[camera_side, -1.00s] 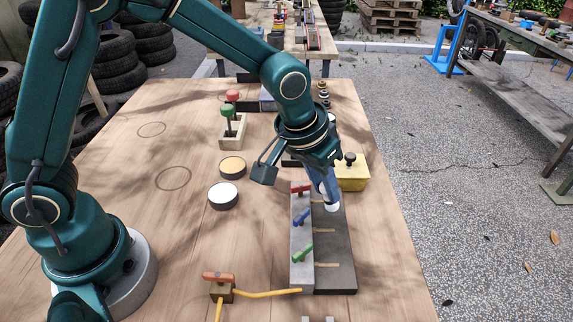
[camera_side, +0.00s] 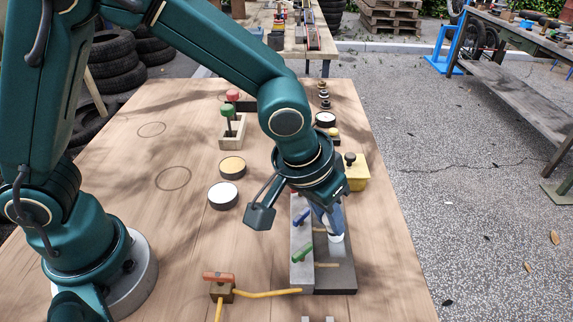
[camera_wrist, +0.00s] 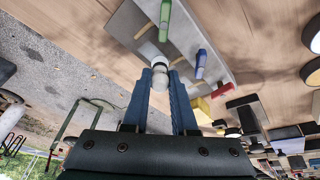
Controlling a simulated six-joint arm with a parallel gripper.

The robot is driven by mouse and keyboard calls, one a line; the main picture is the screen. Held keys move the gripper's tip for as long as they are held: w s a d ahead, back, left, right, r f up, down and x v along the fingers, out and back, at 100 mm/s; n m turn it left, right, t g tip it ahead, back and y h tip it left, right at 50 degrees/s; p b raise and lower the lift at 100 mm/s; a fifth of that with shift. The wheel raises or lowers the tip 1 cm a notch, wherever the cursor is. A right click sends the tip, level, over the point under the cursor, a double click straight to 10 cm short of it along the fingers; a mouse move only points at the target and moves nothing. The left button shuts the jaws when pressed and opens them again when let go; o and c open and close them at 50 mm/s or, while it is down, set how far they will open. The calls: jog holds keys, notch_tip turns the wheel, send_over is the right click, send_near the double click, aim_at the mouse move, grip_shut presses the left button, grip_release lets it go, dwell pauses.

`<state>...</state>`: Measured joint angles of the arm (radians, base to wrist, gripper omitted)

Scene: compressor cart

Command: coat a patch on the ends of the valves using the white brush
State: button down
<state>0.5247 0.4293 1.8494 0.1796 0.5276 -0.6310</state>
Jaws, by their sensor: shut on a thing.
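The valve block (camera_side: 301,274) stands at the table's right side, with a dark plate (camera_side: 337,282) along its right. Its red handle is mostly hidden by my gripper in the side view but shows in the wrist view (camera_wrist: 222,90). The blue valve (camera_side: 301,215) and green valve (camera_side: 302,252) are in clear view. Tan valve ends lie across the plate; the green valve's end (camera_side: 327,265) is clear. My gripper (camera_side: 333,227) is shut on the white brush (camera_wrist: 160,76), which points down over the plate near the blue valve's end. I cannot tell whether it touches.
A tin with white contents (camera_side: 223,195) and one with tan contents (camera_side: 232,167) stand left of the block. A yellow box (camera_side: 356,178) stands behind it. An orange-handled valve with yellow hoses (camera_side: 219,284) lies in front. The table's left middle is clear.

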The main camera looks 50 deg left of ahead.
jog(key=shift+s+d, duration=2.45)
jog(key=shift+s, duration=0.05)
jog(key=shift+w+a+r, duration=0.1)
jog(key=shift+w+a, duration=1.1)
jog(key=shift+w, duration=0.05)
jog(key=shift+w+a, duration=4.7)
jog(key=shift+a, duration=0.05)
jog(key=shift+r, duration=2.95)
notch_tip(320, 180, up, 3)
jog(key=shift+f, duration=0.15)
